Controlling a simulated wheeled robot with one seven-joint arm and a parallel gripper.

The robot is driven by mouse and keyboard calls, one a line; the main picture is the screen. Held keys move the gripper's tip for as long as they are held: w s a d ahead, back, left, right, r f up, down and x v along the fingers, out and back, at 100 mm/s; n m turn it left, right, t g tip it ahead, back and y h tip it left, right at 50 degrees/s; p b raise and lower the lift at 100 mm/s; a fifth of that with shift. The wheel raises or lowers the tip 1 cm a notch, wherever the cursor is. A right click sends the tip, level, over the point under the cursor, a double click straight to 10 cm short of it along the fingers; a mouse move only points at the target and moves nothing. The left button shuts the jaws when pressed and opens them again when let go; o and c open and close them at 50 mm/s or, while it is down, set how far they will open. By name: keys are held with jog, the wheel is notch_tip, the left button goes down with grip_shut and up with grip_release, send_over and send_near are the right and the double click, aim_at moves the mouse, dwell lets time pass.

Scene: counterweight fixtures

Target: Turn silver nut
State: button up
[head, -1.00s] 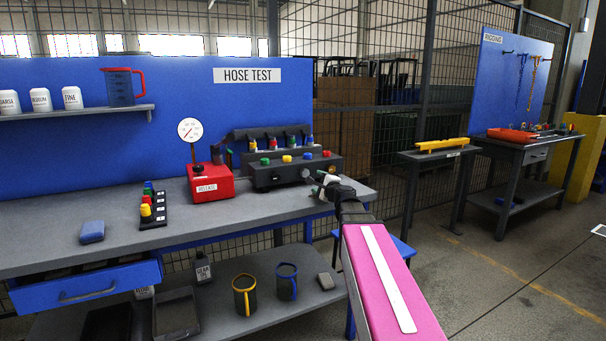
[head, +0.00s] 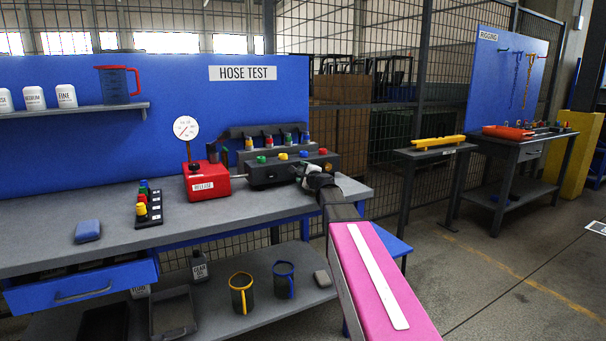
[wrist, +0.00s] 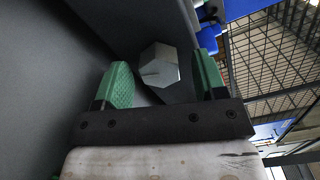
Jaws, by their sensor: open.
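The silver nut (wrist: 158,66) is a hexagonal head on the side of a dark block, seen almost face-on in the wrist view. My gripper (wrist: 161,62) is open, with one green finger on each side of the nut. Gaps show on both sides, the right one wider, so I see no contact. Whether the fingertips reach past the nut's face is hard to tell. In the head view my gripper (head: 302,171) is at the right end of the dark test block (head: 262,176) on the bench, and I cannot make out the nut there.
The bench (head: 225,205) also holds a red release box (head: 207,186) with a gauge (head: 186,128), a rack of coloured caps (head: 148,207) and a blue block (head: 88,231). Colored knobs top the test block. A wire fence (head: 390,130) stands behind.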

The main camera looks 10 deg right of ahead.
jog(key=c, duration=0.9)
jog(key=shift+m, duration=0.3)
jog(key=m, duration=0.9)
jog(key=shift+m, duration=2.3)
